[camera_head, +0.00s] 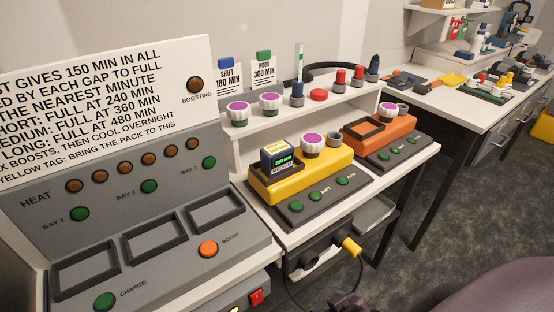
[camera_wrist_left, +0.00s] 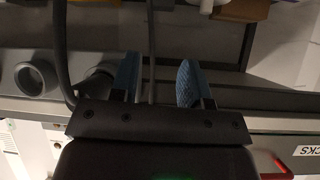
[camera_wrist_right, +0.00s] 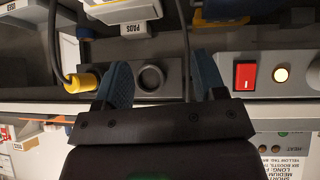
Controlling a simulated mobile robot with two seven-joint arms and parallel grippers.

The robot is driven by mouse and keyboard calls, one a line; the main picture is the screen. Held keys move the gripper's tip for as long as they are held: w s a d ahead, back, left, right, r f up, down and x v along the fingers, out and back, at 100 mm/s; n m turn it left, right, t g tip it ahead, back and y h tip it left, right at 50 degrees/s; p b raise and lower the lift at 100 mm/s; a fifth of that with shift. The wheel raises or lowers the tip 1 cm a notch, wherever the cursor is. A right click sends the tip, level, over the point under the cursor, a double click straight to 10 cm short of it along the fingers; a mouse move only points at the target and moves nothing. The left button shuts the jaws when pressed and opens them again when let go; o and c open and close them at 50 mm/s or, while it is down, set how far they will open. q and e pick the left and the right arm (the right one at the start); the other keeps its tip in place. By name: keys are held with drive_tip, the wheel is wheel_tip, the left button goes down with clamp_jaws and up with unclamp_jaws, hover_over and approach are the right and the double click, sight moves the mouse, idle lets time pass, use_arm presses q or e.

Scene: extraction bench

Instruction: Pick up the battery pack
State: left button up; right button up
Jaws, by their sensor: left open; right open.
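The battery pack (camera_head: 280,160) is a dark block with a lit green display and a label reading MEDIUM. It stands upright in the left end of the yellow unit (camera_head: 322,160) on the bench. My left gripper (camera_wrist_left: 158,82) is open and empty in the left wrist view, with blue pads apart. My right gripper (camera_wrist_right: 163,80) is open and empty in the right wrist view, with a grey round socket (camera_wrist_right: 151,77) beyond its fingers. Neither gripper shows in the head view, and I see no pack between either pair of fingers.
The grey charger (camera_head: 150,215) at left has three empty bays. An orange unit (camera_head: 380,135) with an empty recess stands right of the yellow one. A shelf (camera_head: 300,115) with knobs runs behind. A yellow plug (camera_head: 350,246) and cable hang at the bench front.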

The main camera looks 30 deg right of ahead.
drive_tip(key=o, duration=0.6)
drive_tip(key=r+g, duration=0.1)
drive_tip(key=s+r+n+g, duration=0.1)
drive_tip(key=r, duration=0.1)
drive_tip(key=r+h, duration=0.1)
drive_tip(key=shift+s+d+r+g, duration=0.3)
drive_tip(key=shift+d+r+g, duration=0.1)
drive_tip(key=n+t+y, duration=0.3)
drive_tip(key=n+t, duration=0.9)
drive_tip(key=n, duration=2.3)
approach(282, 152)
drive_tip(key=w, duration=0.2)
drive_tip(key=shift+w+a+f+b, duration=0.1)
drive_tip(key=shift+w+a+b, duration=0.1)
drive_tip(key=shift+w, duration=1.5)
drive_tip(key=shift+w+a+r+b, duration=0.1)
drive_tip(key=shift+w+a+b, duration=0.05)
drive_tip(key=shift+w, duration=1.55)
drive_tip(key=shift+w+a+f+b, duration=0.1)
drive_tip(key=shift+w+a+b, duration=0.1)
drive_tip(key=shift+w, duration=1.5)
